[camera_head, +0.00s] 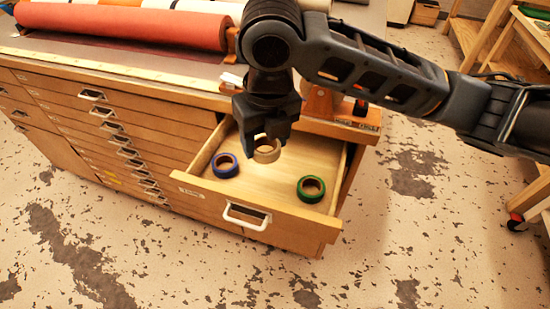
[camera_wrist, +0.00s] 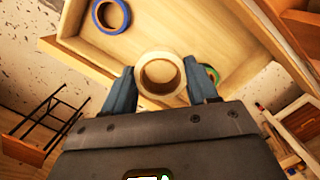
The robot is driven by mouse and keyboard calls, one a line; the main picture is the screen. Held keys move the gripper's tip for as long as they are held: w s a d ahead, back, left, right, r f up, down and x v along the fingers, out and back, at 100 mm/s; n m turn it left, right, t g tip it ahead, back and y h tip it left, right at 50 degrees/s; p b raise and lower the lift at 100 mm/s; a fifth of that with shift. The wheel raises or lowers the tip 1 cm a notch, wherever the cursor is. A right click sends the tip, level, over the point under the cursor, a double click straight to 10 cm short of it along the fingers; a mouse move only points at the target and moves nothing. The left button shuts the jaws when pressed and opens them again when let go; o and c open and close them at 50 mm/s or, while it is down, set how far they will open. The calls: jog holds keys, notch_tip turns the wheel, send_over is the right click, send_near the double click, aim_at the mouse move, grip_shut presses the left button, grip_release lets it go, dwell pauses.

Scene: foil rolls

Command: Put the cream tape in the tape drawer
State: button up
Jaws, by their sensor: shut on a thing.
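The cream tape (camera_head: 267,153) is a pale ring held between the fingertips of my gripper (camera_head: 266,138). In the wrist view the tape (camera_wrist: 161,88) sits between the two blue-grey fingers of my gripper (camera_wrist: 163,88), which are shut on it. The tape drawer (camera_head: 264,185) is pulled open, with a white label and a handle on its front. My gripper is over the drawer's inside. I cannot tell whether the tape touches the drawer floor. The wrist view also shows the drawer (camera_wrist: 190,35).
A blue tape (camera_head: 225,165) lies at the drawer's left and a green tape (camera_head: 311,188) at its right. An orange-red roll (camera_head: 125,25) lies on the cabinet top. Several shut drawers fill the cabinet front. Bare drawer floor shows between the tapes.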

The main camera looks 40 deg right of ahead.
aim_at(266, 180)
notch_tip(266, 180, down, 9)
jog(key=shift+f, duration=0.1)
dwell(0.4)
jog(key=shift+f, duration=0.15)
jog(key=o, duration=1.1)
jog(key=r, duration=0.4)
jog(key=s+r, duration=0.1)
jog(key=r, duration=0.7)
jog(key=shift+s+a+r, duration=0.15)
jog(key=shift+s, duration=0.25)
